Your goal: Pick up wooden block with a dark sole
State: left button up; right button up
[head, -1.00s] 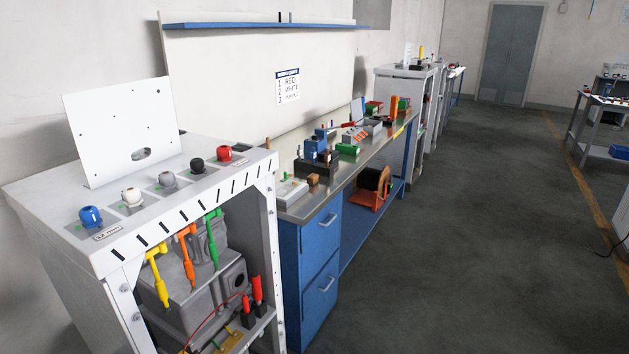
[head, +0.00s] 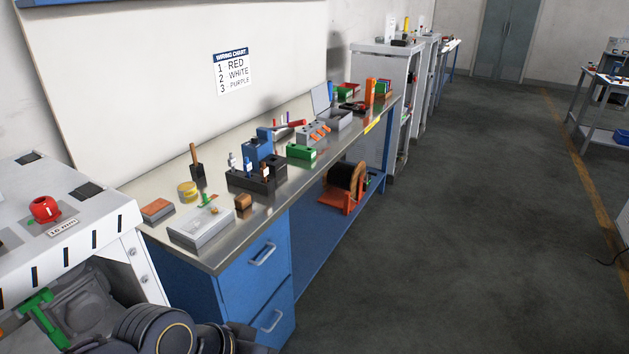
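Two small blocks on the blue workbench could fit the task's name. One is an orange-brown block with a dark grey underside (head: 157,210), lying flat at the bench's near left end. The other is a small brown wooden block (head: 243,202) near the front edge, right of a light grey box; I cannot make out its underside. Part of my dark arm shows at the bottom left, below and in front of the bench. Neither gripper shows.
Around the blocks are a light grey box (head: 202,228), a yellow round tin (head: 188,191), a wooden-handled brush (head: 195,162) and a dark holder (head: 254,180). A white cabinet (head: 80,226) adjoins the bench at left. Dark floor is clear at right.

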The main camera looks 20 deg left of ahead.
aim_at(242, 202)
jog(key=i+l+u, duration=0.1)
jog(key=i, duration=0.5)
jog(key=i+l+u, duration=0.15)
jog(key=i, duration=0.45)
jog(key=i+u, duration=0.25)
jog(key=u, duration=0.2)
jog(key=i+l+u, duration=0.15)
jog(key=u, duration=0.35)
jog(key=i+l+u, duration=0.25)
jog(key=u, duration=0.2)
jog(key=i+l+u, duration=0.1)
jog(key=u, duration=0.4)
jog(key=i+l+u, duration=0.15)
jog(key=u, duration=0.3)
jog(key=i+l+u, duration=0.2)
jog(key=u, duration=0.3)
jog(key=l+u, duration=0.25)
jog(key=u, duration=0.25)
jog(key=i+l+u, duration=0.1)
jog(key=l+u, duration=0.15)
jog(key=u, duration=0.2)
jog(key=l+u, duration=0.25)
jog(key=u, duration=0.25)
